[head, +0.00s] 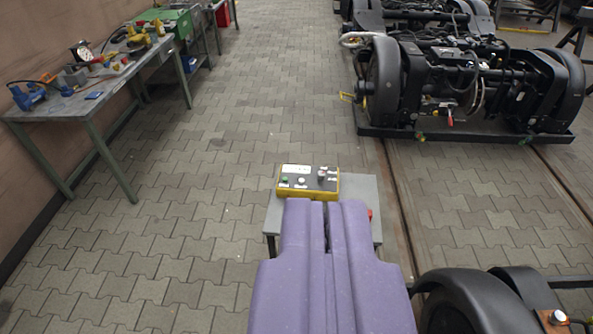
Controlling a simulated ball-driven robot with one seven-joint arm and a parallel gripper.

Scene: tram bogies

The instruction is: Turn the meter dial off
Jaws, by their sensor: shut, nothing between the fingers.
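A green button (285,179) and a pale button (301,181) are on the left part. Which way the dial points is too small to tell. My purple gripper (326,204) is shut and empty. Its fingertips appear just on the near side of the box, covering part of its near edge; whether they touch it I cannot tell.
A workbench (95,100) with tools and a round gauge (82,50) stands along the left wall. A large black bogie (455,85) stands on rails at the upper right. Black wheel parts (470,303) are close at the lower right. The paved floor on the left is clear.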

